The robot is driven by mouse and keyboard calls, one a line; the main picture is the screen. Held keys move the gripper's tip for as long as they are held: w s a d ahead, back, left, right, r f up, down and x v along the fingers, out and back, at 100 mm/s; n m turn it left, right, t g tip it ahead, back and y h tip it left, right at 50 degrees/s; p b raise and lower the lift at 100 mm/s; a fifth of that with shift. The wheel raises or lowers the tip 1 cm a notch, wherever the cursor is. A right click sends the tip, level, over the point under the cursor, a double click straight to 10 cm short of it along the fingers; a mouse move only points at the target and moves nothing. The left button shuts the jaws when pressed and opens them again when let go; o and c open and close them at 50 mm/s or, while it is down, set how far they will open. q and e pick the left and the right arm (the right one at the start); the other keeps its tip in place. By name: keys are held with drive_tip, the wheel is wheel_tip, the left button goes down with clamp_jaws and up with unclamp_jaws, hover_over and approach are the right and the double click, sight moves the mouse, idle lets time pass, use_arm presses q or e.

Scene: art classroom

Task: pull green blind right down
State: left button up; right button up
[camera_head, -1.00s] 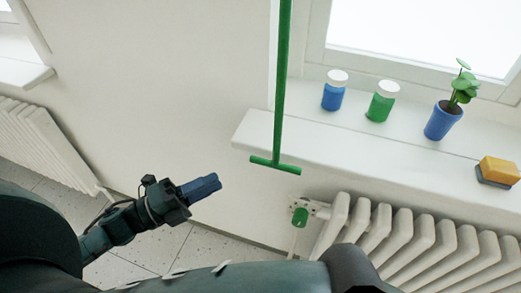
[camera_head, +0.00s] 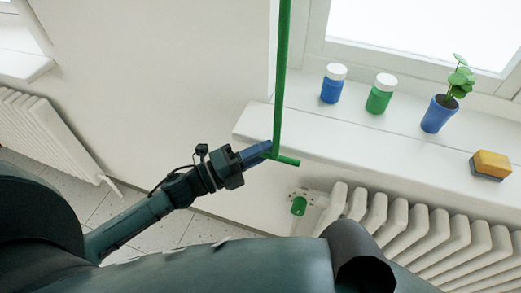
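A green pull rod (camera_head: 281,75) hangs down from the top of the view in front of the window sill. It ends in a short green crossbar handle (camera_head: 286,160). My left gripper (camera_head: 265,149) is at the lower end of the rod, and its blue fingers overlap the left part of the crossbar, hiding it. I cannot tell whether the fingers are closed around the handle. The blind itself is above the view. My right gripper does not show.
The white window sill (camera_head: 390,141) holds a blue jar (camera_head: 332,90), a green jar (camera_head: 379,99), a blue plant pot (camera_head: 437,115) and a yellow sponge (camera_head: 491,164). A white radiator (camera_head: 432,226) with a green valve knob (camera_head: 298,206) stands below.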

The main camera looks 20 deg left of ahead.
use_arm(q)
clamp_jaws()
idle(0.3)
